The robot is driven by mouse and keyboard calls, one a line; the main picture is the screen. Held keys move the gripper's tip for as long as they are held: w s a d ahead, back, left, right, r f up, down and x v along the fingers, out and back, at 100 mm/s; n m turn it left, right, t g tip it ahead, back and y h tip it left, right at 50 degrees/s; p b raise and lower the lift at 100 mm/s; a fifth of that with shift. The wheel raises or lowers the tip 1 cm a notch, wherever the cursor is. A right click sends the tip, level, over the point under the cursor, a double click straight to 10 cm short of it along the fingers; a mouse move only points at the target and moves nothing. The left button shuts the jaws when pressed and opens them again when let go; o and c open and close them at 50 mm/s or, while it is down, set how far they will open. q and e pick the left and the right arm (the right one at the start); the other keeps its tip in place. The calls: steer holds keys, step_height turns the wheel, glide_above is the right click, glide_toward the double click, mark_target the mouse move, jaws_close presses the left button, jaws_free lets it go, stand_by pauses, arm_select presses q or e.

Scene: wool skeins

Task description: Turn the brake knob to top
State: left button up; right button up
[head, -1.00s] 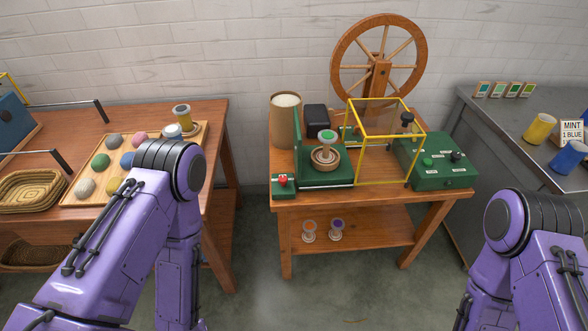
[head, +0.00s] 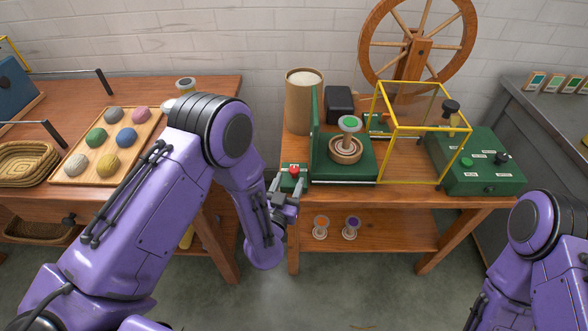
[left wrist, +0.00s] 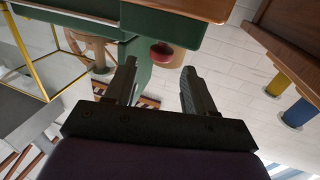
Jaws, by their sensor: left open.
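A red knob (head: 294,170) sits on a small green box (head: 291,183) at the front left corner of the wooden spinning table. My left gripper (head: 287,186) is open just in front of this box. In the left wrist view the red knob (left wrist: 164,54) shows beyond and between the open fingertips (left wrist: 159,68), apart from them. A black knob (head: 501,158) and a green button (head: 467,161) are on the green control box (head: 482,178) at the right. The labels are too small to read, so I cannot tell which knob is the brake. My right gripper is out of view.
A yellow frame (head: 411,127) stands beside the green spindle stand (head: 361,168). A spinning wheel (head: 417,45) and a brown cylinder (head: 304,105) are behind. Two spools, one orange (head: 320,227) and one purple (head: 351,228), stand on the lower shelf. A yarn tray (head: 140,128) lies left.

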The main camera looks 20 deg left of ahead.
mark_target(293, 173)
arm_select(q)
steer(key=w, duration=0.5)
steer(key=shift+w+a, duration=0.1)
steer(key=shift+w, duration=0.3)
steer(key=c, duration=1)
steer(key=shift+o, duration=0.2)
